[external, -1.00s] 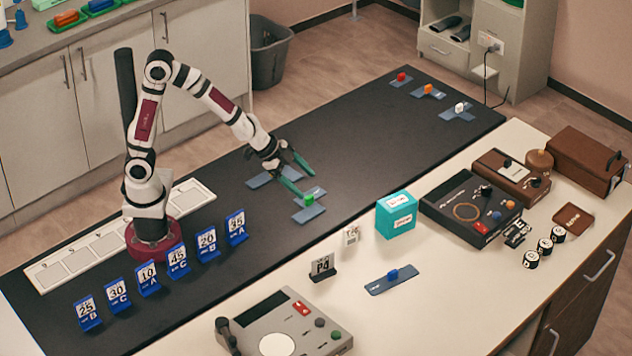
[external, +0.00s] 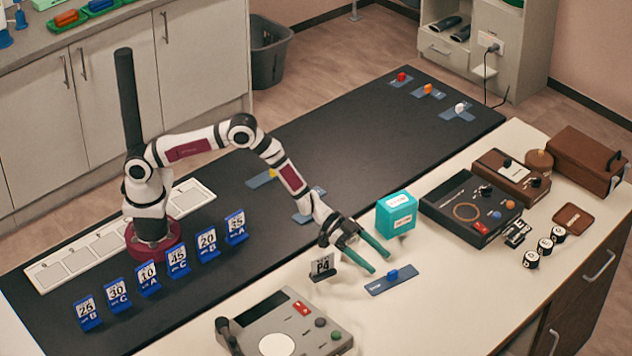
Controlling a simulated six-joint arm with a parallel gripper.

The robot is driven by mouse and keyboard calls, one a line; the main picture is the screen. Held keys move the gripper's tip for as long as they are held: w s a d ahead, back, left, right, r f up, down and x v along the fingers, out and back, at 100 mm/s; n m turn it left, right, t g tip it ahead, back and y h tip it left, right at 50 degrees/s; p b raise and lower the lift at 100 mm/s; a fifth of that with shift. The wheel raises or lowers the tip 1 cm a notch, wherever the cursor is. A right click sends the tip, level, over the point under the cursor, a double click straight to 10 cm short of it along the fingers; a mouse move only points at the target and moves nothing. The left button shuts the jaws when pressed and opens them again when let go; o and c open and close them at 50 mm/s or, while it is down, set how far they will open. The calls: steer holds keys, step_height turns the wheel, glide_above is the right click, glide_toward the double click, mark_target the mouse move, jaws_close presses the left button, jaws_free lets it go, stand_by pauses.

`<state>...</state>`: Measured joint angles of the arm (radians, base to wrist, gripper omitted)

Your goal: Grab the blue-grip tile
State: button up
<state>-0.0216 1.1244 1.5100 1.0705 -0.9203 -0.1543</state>
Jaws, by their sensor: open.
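The blue-grip tile, a flat slate-blue plate (external: 377,288) with a small bright blue block (external: 392,274) on top, lies on the pale bench top in front of the black mat. My gripper (external: 381,263) is open and empty, its green fingers pointing down and right. In the picture the fingertips are just up and left of the blue block. They look apart from it, but their height above the bench is hard to judge.
A P4 sign (external: 322,267) stands left of my gripper, and a teal box (external: 396,213) stands behind it. A grey console (external: 284,325) is at the front. Other tiles lie on the black mat (external: 345,120).

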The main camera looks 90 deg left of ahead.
mark_target(392, 276)
steer(key=x, duration=0.4)
steer(key=shift+w+d, duration=0.1)
steer(key=shift+w, duration=0.3)
jaws_close()
